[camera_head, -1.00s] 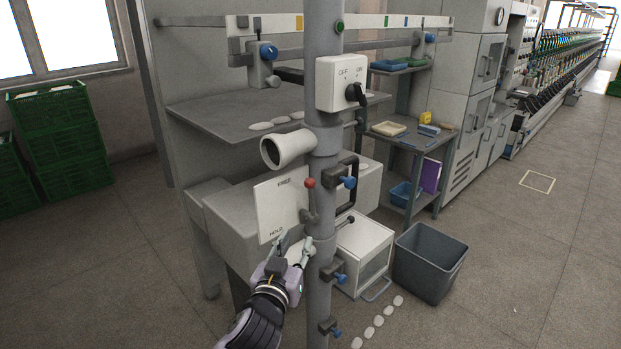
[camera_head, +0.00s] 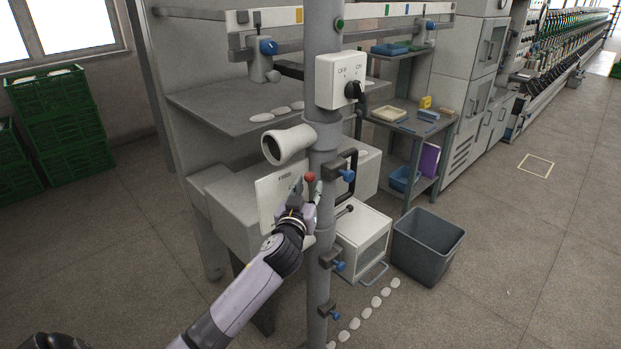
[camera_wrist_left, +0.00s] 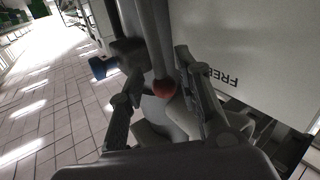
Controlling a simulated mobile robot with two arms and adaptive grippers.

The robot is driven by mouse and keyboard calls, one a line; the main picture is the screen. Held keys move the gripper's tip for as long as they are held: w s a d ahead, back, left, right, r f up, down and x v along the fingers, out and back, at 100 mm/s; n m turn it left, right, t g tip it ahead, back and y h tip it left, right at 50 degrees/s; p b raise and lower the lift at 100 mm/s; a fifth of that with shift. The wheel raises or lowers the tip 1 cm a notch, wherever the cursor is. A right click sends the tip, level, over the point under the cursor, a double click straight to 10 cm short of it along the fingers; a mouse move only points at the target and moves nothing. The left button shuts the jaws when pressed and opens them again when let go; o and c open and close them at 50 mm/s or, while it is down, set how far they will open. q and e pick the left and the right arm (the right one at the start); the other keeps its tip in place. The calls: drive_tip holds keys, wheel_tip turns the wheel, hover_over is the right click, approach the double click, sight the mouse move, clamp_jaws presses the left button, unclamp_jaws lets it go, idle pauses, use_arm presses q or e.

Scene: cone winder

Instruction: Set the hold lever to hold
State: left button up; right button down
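The hold lever has a red ball knob (camera_head: 310,177) and stands up beside a pale plate (camera_head: 267,197) on the grey post (camera_head: 322,150). The knob is at the plate's upper end, where FREE is printed; the lower part of the plate is behind my arm. My left gripper (camera_head: 307,193) is just below the knob. In the left wrist view its fingers (camera_wrist_left: 160,85) are apart, with the red knob (camera_wrist_left: 164,88) between them. I cannot tell whether either finger touches the lever. My right gripper is out of view.
Above the plate a white funnel-like tube (camera_head: 287,145) and an OFF/ON switch box (camera_head: 340,80) are on the post. Blue-knobbed clamps (camera_head: 338,265) stick out lower down. A grey bin (camera_head: 427,246) and a white box (camera_head: 362,240) stand to the right on the floor.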

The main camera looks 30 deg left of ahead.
use_arm(q)
drive_tip(key=shift+x, duration=1.45)
drive_tip(key=shift+c, duration=0.5)
clamp_jaws()
